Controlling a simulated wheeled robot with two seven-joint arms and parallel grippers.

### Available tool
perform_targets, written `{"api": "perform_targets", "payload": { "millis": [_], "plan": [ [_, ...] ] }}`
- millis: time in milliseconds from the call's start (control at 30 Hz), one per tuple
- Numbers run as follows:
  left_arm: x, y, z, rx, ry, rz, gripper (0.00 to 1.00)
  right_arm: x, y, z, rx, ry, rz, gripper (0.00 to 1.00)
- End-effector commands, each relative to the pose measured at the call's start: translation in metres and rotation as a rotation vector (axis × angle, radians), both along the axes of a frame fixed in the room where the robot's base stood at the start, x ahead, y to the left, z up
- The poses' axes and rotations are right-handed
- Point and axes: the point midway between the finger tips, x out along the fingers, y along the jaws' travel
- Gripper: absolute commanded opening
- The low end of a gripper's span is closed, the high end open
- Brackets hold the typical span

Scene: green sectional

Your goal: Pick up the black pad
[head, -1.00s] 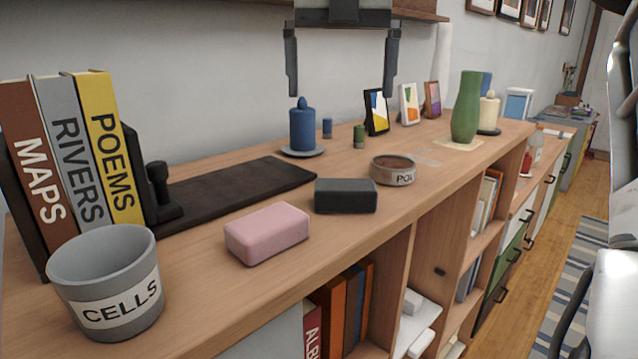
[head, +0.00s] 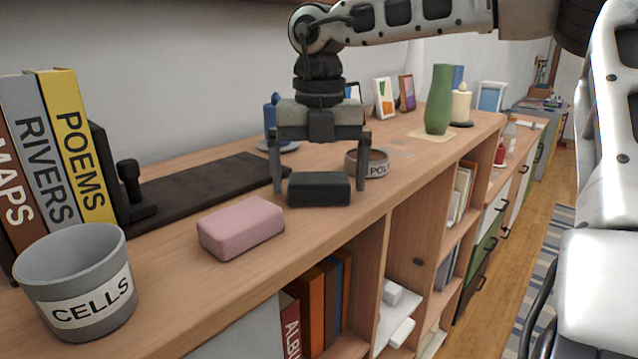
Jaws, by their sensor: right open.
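The black pad (head: 319,189) is a dark rectangular block lying flat on the wooden shelf top, right of the pink block. My right gripper (head: 318,188) is open and pointing down over it. One finger shows at the pad's left end and the other at its right end, behind its front face. The picture does not show whether the fingers touch it. My left gripper is not in view.
A pink block (head: 241,228) lies close by on the left. A bowl (head: 368,164) stands just behind right, and a blue candle (head: 271,122) is partly hidden behind my gripper. A grey CELLS pot (head: 78,285) and books (head: 72,140) stand at left. The shelf's front edge is near.

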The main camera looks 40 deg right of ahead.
Motion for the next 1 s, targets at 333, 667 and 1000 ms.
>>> {"api": "perform_targets", "payload": {
  "millis": [333,667,1000],
  "plan": [
    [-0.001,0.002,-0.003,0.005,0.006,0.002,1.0,0.0,0.0,-0.008,-0.001,-0.001,0.0,0.94],
    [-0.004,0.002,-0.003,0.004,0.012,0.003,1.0,0.0,0.0,-0.007,-0.001,-0.002,0.0,0.56],
    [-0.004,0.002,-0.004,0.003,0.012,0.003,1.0,0.001,0.0,0.009,-0.002,-0.004,-0.001,0.56]
  ]
}}
